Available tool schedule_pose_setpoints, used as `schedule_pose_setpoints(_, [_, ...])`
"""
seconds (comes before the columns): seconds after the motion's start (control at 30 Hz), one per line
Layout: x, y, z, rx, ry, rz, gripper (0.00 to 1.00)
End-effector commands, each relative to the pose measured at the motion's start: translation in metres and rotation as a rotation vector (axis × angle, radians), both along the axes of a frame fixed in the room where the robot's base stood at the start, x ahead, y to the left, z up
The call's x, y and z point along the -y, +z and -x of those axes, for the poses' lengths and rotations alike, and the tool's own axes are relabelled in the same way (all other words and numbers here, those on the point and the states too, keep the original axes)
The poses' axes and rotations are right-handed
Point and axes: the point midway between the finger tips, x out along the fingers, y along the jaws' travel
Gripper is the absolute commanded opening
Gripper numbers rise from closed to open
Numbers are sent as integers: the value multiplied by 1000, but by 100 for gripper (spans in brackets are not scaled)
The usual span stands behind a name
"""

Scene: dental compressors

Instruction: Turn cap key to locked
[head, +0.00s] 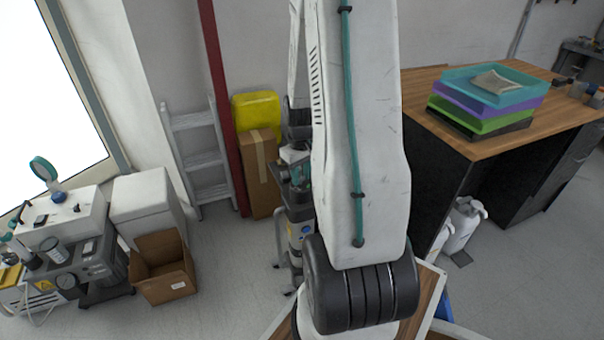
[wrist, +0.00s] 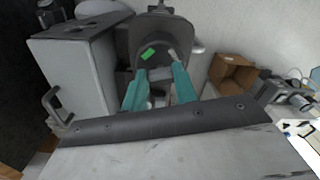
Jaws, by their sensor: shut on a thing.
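In the wrist view, the teal fingers of my gripper (wrist: 160,78) reach up to a grey bar-like piece, probably the cap key (wrist: 161,73), and are shut on it. The piece sits at the lower part of a dark rounded cap (wrist: 161,36) with a bright green mark (wrist: 148,53) on it. The fingers hide the key's sides, and I cannot tell which way it is turned. In the head view my arm covers the middle; the compressor unit (head: 300,215) shows only partly behind it, and my gripper is not clearly seen there.
A grey box-shaped housing (wrist: 72,75) stands close left of the fingers in the wrist view. A wooden desk (head: 440,88) with stacked trays (head: 484,102) stands right. Floor between is clear.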

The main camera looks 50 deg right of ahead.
Motion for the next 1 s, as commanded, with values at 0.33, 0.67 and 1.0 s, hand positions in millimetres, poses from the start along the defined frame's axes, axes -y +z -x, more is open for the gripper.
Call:
schedule_pose_setpoints(0.33, [0,0,0,0,0,0,51])
schedule_pose_setpoints(0.67, [1,28,0,3,0,3,51])
schedule_pose_setpoints(1.0, [0,74,1,1,0,0,51])
